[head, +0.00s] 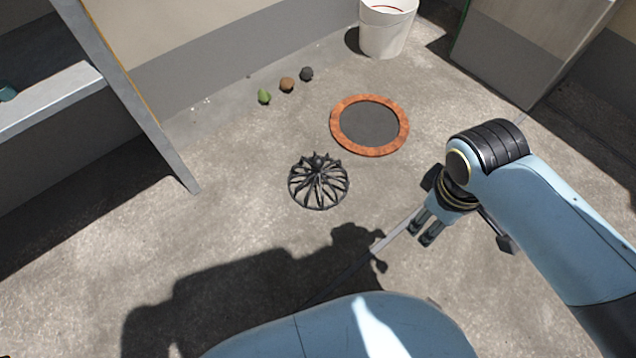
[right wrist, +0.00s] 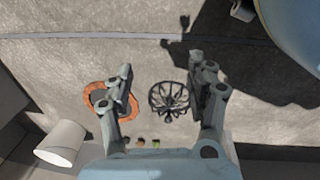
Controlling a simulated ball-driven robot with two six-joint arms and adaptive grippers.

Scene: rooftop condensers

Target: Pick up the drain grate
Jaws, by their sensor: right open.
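The drain grate (head: 318,182) is a black, domed, round grate with curved ribs, lying on the concrete floor near the middle of the head view. In the right wrist view the grate (right wrist: 170,99) shows between my two fingers, some way beyond them. My right gripper (head: 426,238) is open and empty, above the floor to the right of and nearer than the grate in the head view. Its spread fingers also show in the right wrist view (right wrist: 163,95). It does not touch the grate. My left gripper is not in view.
An orange-rimmed round disc (head: 338,127) lies just behind the grate. A white bucket (head: 385,32) stands at the back. A green pear-like thing (head: 264,97), a brown ball (head: 287,84) and a dark ball (head: 306,73) lie near the wall. A grey shelf unit (head: 150,110) stands at left.

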